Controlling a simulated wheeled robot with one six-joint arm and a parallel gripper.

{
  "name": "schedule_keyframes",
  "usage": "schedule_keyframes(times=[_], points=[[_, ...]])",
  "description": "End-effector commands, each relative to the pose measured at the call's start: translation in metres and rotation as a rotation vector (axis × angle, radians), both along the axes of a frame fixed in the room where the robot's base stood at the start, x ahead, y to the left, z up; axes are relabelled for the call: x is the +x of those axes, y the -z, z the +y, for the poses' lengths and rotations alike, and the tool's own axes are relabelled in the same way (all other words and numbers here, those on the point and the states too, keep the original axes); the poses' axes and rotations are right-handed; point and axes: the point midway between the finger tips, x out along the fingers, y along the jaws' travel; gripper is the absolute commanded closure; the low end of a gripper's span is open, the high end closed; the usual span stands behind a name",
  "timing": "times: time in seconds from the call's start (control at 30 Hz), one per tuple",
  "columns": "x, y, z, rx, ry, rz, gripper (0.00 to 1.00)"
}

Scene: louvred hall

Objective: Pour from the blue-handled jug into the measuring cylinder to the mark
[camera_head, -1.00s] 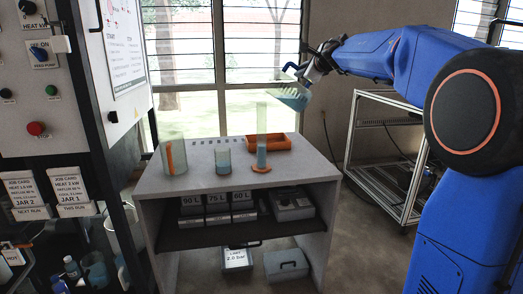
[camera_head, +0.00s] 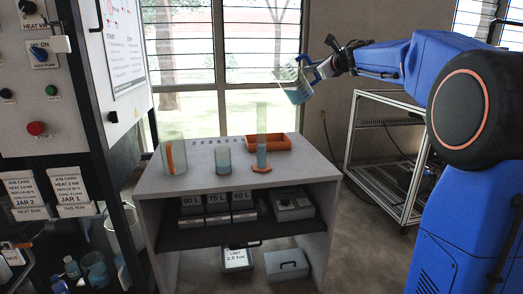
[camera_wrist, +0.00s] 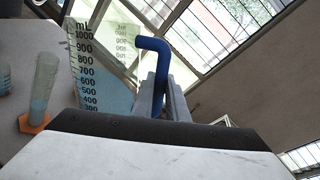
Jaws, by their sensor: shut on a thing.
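The blue-handled jug (camera_head: 298,92) is clear, with blue liquid low inside, and hangs tilted above the back right of the grey bench. My gripper (camera_head: 326,68) is shut on its blue handle, which also shows between the fingers in the wrist view (camera_wrist: 158,62). The jug's wall with its mL scale shows there too (camera_wrist: 100,65). The measuring cylinder (camera_head: 261,135) stands upright on an orange foot on the bench, below and left of the jug, with blue liquid in its lower part. It also shows in the wrist view (camera_wrist: 44,85). Its mark cannot be made out. No stream is visible.
An orange-handled jug (camera_head: 174,158) and a small beaker with blue liquid (camera_head: 223,160) stand left of the cylinder on the bench (camera_head: 215,181). An orange tray (camera_head: 283,142) lies behind it.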

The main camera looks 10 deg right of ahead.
Motion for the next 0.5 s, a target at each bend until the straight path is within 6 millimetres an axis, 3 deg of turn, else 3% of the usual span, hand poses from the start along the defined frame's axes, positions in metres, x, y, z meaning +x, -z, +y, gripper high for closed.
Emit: schedule_keyframes(times=[0.17, 0.5], points=[[-0.0009, -0.0075, -0.0125, 0.107, 0.001, -0.008, 1.00], [-0.0008, -0.0089, -0.0138, 0.129, 0.000, -0.009, 1.00]])
